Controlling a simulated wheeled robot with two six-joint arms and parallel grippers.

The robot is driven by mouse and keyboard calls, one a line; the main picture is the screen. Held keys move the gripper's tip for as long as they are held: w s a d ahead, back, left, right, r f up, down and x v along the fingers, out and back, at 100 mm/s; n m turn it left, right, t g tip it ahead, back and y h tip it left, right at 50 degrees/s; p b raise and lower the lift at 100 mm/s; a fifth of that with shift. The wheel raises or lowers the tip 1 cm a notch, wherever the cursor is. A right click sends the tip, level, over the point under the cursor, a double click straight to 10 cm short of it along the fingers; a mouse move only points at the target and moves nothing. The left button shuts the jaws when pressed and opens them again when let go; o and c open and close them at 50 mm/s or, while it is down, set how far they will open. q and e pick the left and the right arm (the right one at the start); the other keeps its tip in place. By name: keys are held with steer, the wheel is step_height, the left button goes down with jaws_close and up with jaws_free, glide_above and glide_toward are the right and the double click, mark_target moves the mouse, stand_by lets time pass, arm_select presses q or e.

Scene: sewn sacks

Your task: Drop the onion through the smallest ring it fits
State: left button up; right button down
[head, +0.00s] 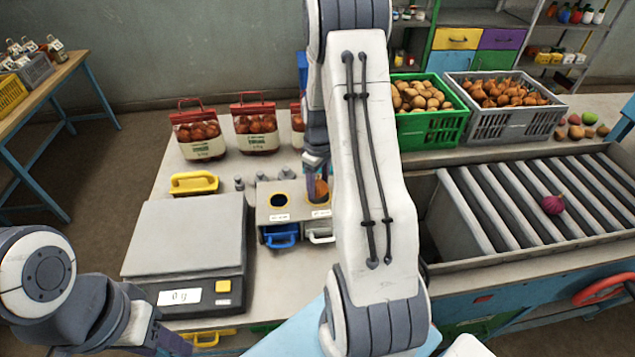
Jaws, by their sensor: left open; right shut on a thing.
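The onion (321,188) is small and orange-brown. My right gripper (318,182) is shut on it and holds it upright over the right part of the ring box (293,198). One dark round ring opening (279,201) shows at the box's left. A second opening is below the onion, mostly covered by it, and my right arm hides the box's right side. I cannot tell whether the onion touches the ring. My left gripper (172,343) is low at the bottom left, partly in view, open and away from the box.
A blue bin (281,236) and a white bin (320,232) sit under the openings. A scale (185,240) stands left. Sacks (200,135) stand behind, and crates (432,122) of produce at back right. A roller conveyor (520,215) carries a purple onion (553,204).

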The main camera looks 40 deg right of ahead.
jaws_free()
steer(key=shift+r, duration=0.45)
step_height(320, 180, up, 10)
steer(key=shift+f+b, duration=0.25)
steer(key=shift+b, duration=1)
